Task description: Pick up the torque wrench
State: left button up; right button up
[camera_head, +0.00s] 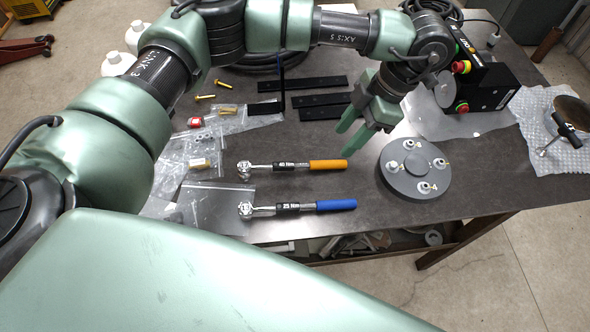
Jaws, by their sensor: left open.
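Two torque wrenches lie on the dark table, roughly parallel. One has an orange handle (327,165). The nearer one has a blue handle (335,205) and a collar with a "25 Nm" marking. Both ratchet heads point left. My left gripper (348,141) reaches in from the upper right with its green fingers pointing down and to the left. It is open and empty, over the table just beyond the orange handle, apart from both wrenches. My right gripper is not in view.
A grey round flange (413,168) with several numbered bolts sits right of the wrenches. Black bars (322,106) lie behind. Plastic bags with small parts (205,150) lie left. A black control box with red buttons (490,85) stands at the back right. The table's front edge is close.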

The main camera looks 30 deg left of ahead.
aim_at(329, 162)
pick_arm(q)
jog(key=x, duration=0.2)
jog(key=shift+s+f+p, duration=0.1)
jog(key=shift+f+p, duration=0.2)
jog(key=shift+p, duration=0.1)
jog(key=p+x, duration=0.1)
jog(key=x, duration=0.1)
jog(key=p+x, duration=0.2)
jog(key=x, duration=0.1)
jog(key=shift+s+d+f, duration=0.1)
jog(key=shift+d+f, duration=0.1)
jog(key=shift+s+a+f, duration=0.1)
jog(key=shift+f, duration=0.25)
grip_shut()
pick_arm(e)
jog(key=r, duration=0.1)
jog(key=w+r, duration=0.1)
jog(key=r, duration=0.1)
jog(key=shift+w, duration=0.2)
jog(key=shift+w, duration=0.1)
